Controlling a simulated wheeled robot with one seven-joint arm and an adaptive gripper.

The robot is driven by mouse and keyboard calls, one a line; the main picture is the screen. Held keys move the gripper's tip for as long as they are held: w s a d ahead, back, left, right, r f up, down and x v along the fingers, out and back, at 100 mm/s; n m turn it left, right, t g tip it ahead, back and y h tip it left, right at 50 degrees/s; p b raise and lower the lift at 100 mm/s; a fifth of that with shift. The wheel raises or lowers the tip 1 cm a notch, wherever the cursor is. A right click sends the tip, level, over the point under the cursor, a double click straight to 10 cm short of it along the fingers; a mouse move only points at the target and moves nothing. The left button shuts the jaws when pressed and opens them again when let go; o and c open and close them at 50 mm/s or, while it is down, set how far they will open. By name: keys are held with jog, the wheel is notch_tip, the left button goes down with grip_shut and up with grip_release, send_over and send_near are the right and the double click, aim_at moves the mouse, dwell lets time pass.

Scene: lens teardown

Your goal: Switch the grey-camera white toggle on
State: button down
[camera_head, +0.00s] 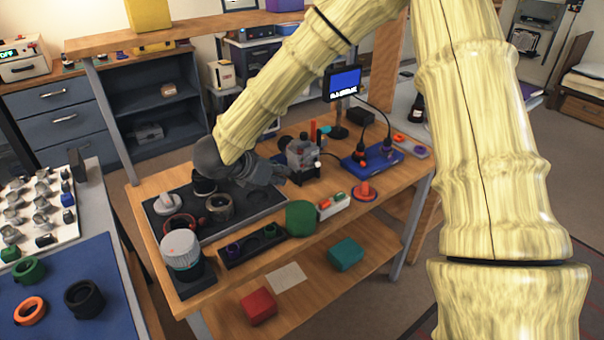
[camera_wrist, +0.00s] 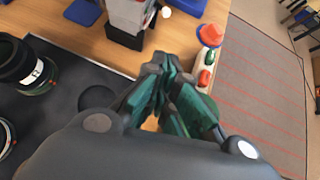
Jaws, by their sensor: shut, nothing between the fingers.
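The grey camera (camera_head: 302,153) stands upright on the wooden workbench, just right of my gripper (camera_head: 287,174). In the wrist view the camera (camera_wrist: 128,14) is at the top, cut off by the frame edge, on a dark base. A small white round tip (camera_head: 317,164) shows on its right side; it also shows in the wrist view (camera_wrist: 166,12). It looks like the white toggle, but its on or off position is too small to tell. My gripper (camera_wrist: 168,66) is shut and empty, its fingertips a little short of the camera and apart from it in the wrist view.
A white strip with green and red buttons (camera_head: 333,206) and a red-orange knob (camera_head: 366,190) lie right of my gripper. A dark tray (camera_head: 265,199) with lens parts is at left. A blue board (camera_head: 372,160) with cables and a small lit screen (camera_head: 343,82) stand behind.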

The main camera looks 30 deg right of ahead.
aim_at(317, 163)
jog(key=shift+w+a, duration=0.2)
jog(key=shift+a, duration=0.1)
jog(key=p+x, duration=0.1)
jog(key=x, duration=0.8)
jog(key=shift+d+f+p, duration=0.1)
jog(key=shift+d+p, duration=0.15)
jog(key=shift+p, duration=0.05)
jog(key=d, duration=0.1)
jog(key=w+d+p, duration=0.1)
jog(key=d, duration=0.1)
jog(key=shift+w+d+r, duration=0.15)
jog(key=shift+d+r, duration=0.05)
jog(key=shift+d, duration=0.35)
jog(key=shift+a+f, duration=0.1)
